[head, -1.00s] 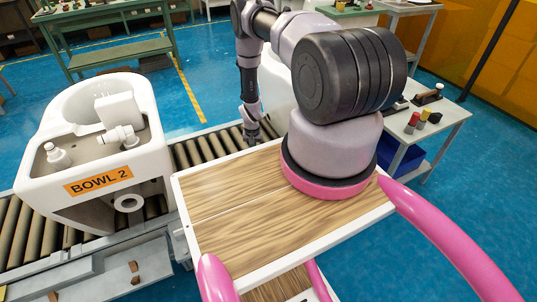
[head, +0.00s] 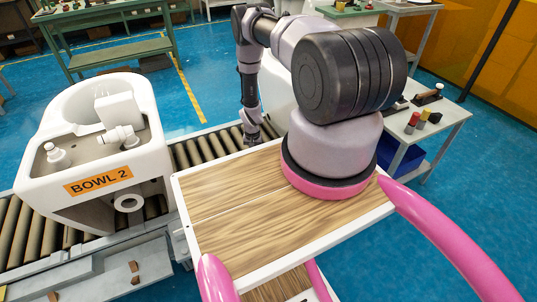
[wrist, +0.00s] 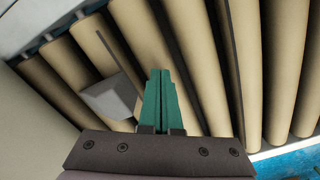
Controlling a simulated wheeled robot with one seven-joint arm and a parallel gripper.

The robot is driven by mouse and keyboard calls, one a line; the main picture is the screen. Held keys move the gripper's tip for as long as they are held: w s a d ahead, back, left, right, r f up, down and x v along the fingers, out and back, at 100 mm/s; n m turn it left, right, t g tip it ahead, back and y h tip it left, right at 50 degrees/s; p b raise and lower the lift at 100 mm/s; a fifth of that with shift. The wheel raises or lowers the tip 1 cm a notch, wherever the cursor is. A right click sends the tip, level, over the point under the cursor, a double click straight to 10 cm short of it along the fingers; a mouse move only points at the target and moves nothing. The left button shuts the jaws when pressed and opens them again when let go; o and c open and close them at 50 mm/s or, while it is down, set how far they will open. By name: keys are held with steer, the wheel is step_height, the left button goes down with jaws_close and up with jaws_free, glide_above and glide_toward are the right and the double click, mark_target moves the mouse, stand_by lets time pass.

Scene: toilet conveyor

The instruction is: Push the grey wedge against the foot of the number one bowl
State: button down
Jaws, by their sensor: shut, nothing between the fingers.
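The grey wedge (wrist: 108,98) lies on the conveyor rollers in the wrist view, just left of my gripper's green fingers. My gripper (wrist: 160,74) is shut and empty, its fingers pointing at the rollers; a small gap seems to show between it and the wedge, though contact is hard to judge.
A white bowl labelled BOWL 2 (head: 98,180) stands on the conveyor (head: 190,152) at the left. A side table (head: 440,118) with small coloured items is at the right. A green workbench (head: 120,50) is at the back left. Bare rollers lie right of my fingers.

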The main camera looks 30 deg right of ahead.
steer(key=shift+f, duration=0.5)
steer(key=shift+r, duration=0.2)
steer(key=shift+d, duration=2.45)
stand_by(2.7)
steer(key=shift+a, duration=0.15)
steer(key=shift+a, duration=0.85)
step_height(320, 180, up, 9)
stand_by(0.6)
